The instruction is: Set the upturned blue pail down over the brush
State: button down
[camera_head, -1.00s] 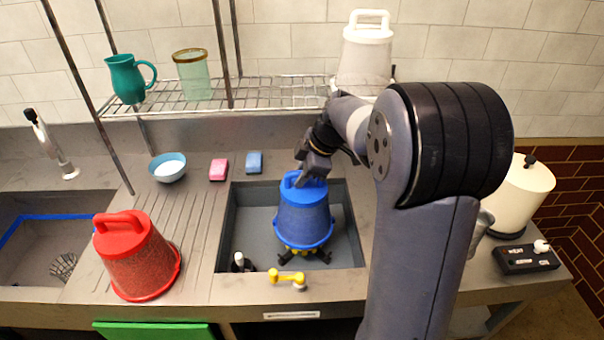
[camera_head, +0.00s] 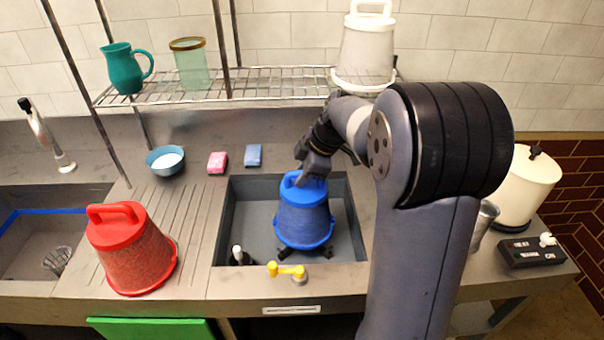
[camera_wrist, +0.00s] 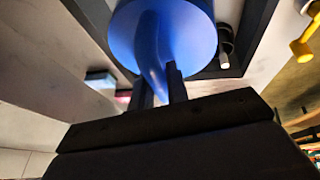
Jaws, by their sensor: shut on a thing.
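The blue pail (camera_head: 303,222) is upside down in the right-hand sink basin, its wide rim at the bottom. My gripper (camera_head: 308,172) comes from above and is shut on the pail's handle. In the wrist view the fingers (camera_wrist: 162,86) are on either side of the blue handle, with the pail (camera_wrist: 185,30) beyond. No brush can be made out; whatever is under the pail is hidden.
A small black item with a white tip (camera_head: 238,256) stands left of the pail. A yellow tap (camera_head: 288,271) is at the basin's front edge. An upturned red pail (camera_head: 130,250) stands on the left drainboard. A white pail (camera_head: 366,48) is on the rack above.

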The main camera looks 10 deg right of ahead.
aim_at(303, 187)
jog(key=shift+f, duration=0.1)
dwell(0.3)
jog(key=shift+f+b, duration=1.5)
jog(key=shift+b, duration=0.15)
jog(key=shift+f, duration=0.2)
jog(key=c, duration=1.3)
grip_release()
jog(key=shift+r, duration=0.1)
jog(key=v, duration=1)
jog(key=shift+d+r, duration=0.15)
jog(key=shift+r, duration=0.15)
jog(key=shift+s+f, duration=0.1)
jog(key=shift+f, duration=0.05)
